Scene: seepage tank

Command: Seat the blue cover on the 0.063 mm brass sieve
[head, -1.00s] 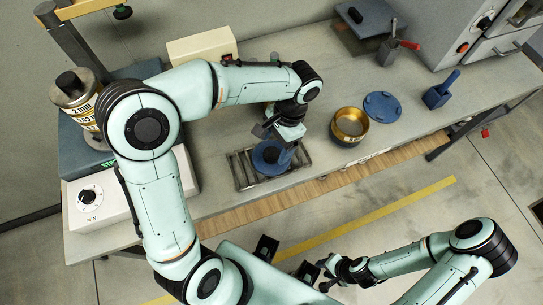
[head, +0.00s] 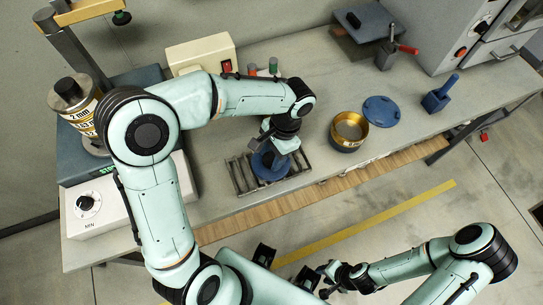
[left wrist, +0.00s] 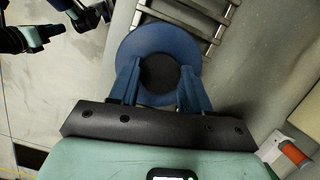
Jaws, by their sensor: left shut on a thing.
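My left gripper (head: 268,148) is shut on a round blue piece with a dark middle (head: 262,170), just over a metal rack. In the left wrist view its two fingers (left wrist: 160,85) stand on either side of the dark centre of this blue piece (left wrist: 136,42). I cannot tell whether the piece touches the rack. The brass sieve (head: 349,129) stands on the bench to the right, its open top showing; its label is unreadable. A second flat blue disc (head: 381,111) lies just beyond it. My right gripper (head: 322,281) looks open and empty, away from the bench.
The slatted rack (head: 240,178) lies near the bench's front edge. Small capped items (head: 273,66) stand behind my left arm. Bare bench (head: 318,100) lies between rack and sieve.

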